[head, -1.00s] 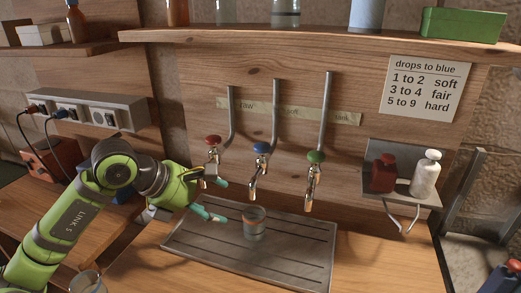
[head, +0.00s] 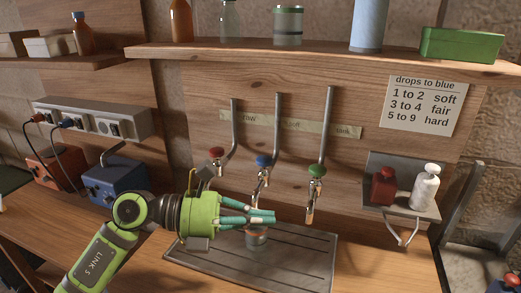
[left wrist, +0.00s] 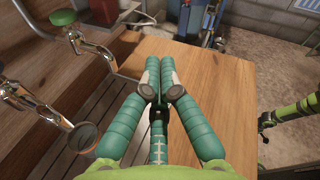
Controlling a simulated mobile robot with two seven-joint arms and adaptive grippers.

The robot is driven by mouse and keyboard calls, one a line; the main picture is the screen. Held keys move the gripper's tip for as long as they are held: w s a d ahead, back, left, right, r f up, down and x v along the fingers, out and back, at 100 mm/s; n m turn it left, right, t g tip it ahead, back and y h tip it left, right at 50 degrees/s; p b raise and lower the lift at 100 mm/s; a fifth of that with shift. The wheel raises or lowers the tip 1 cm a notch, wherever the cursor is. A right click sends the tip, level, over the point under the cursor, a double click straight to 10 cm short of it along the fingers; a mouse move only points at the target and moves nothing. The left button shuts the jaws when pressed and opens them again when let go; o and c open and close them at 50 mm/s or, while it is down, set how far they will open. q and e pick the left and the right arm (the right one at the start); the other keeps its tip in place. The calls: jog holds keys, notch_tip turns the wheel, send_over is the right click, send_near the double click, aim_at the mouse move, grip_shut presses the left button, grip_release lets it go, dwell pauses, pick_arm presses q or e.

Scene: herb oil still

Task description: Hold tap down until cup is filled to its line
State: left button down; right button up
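Three taps stand over a metal drip tray (head: 310,262): one with a red knob (head: 216,152), one with a blue knob (head: 263,160), one with a green knob (head: 317,170). My left gripper (head: 268,216) is shut and empty, in front of the blue tap's spout and above the cup. In the left wrist view its teal fingertips (left wrist: 155,88) meet, with the cup (left wrist: 83,138) to their left.
A small shelf (head: 402,208) at the right holds a red bottle (head: 383,187) and a white bottle (head: 426,187). A blue box (head: 115,180) stands left, behind my arm. The wooden counter (left wrist: 215,100) right of the tray is clear.

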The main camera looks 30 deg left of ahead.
pick_arm(q)
jog(key=a+r+n+t+p, duration=0.35)
jog(key=r+n+t, duration=0.95)
jog(key=n, duration=0.5)
jog(key=w+a+f+n+y+p, duration=0.1)
jog(key=w+f+n+y, duration=0.1)
jog(key=n+y, duration=0.4)
jog(key=w+a+f+n+g+y+p, duration=0.1)
jog(key=f+n+y, duration=0.4)
jog(key=n, duration=0.6)
jog(key=w+a+f+n+y+p, duration=0.1)
jog(key=w+a+f+n+y, duration=0.1)
jog(key=n+y, duration=0.5)
jog(key=shift+w+f+n+y, duration=0.3)
jog(key=shift+w+f+n, duration=0.35)
jog(key=shift+f+n, duration=0.3)
jog(key=shift+r, duration=0.1)
